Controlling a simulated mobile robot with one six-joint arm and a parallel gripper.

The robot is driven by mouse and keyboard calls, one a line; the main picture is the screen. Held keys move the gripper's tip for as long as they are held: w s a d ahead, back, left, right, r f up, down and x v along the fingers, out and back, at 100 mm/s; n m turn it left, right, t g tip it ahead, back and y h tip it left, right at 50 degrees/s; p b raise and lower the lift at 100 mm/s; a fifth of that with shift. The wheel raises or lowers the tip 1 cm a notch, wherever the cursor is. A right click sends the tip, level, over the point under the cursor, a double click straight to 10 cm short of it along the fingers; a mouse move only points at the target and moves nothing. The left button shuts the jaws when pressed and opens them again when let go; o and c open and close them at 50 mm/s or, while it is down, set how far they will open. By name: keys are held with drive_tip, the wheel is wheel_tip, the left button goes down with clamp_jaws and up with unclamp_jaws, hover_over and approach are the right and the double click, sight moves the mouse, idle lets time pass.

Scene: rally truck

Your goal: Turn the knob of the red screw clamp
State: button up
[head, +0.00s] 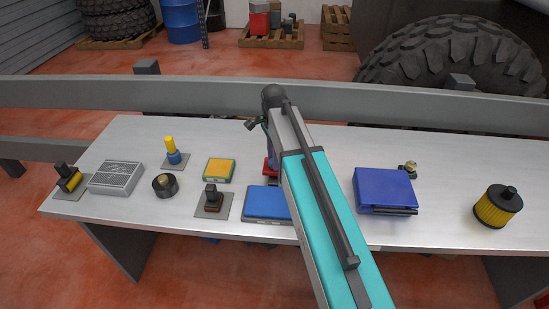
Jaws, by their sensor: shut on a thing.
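The red screw clamp (268,168) stands on the bench just behind the blue flat box. Only a small red part of it shows at the left edge of my arm, and its knob is hidden. My gripper (266,146) points down right above the clamp, mostly covered by my own arm. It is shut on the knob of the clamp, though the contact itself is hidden.
The metal bench (330,160) also holds a blue flat box (266,204), an orange-green box (219,169), a black switch on a plate (211,200), a dark blue case (385,189) and a yellow filter (496,208). A grey rail (200,94) runs behind.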

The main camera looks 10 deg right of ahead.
drive_tip(key=shift+s, duration=0.1)
drive_tip(key=o, duration=1)
drive_tip(key=shift+o, duration=0.2)
drive_tip(key=shift+r, duration=0.2)
wheel_tip(320, 180, up, 13)
drive_tip(key=b, duration=0.3)
drive_tip(key=shift+r, duration=0.2)
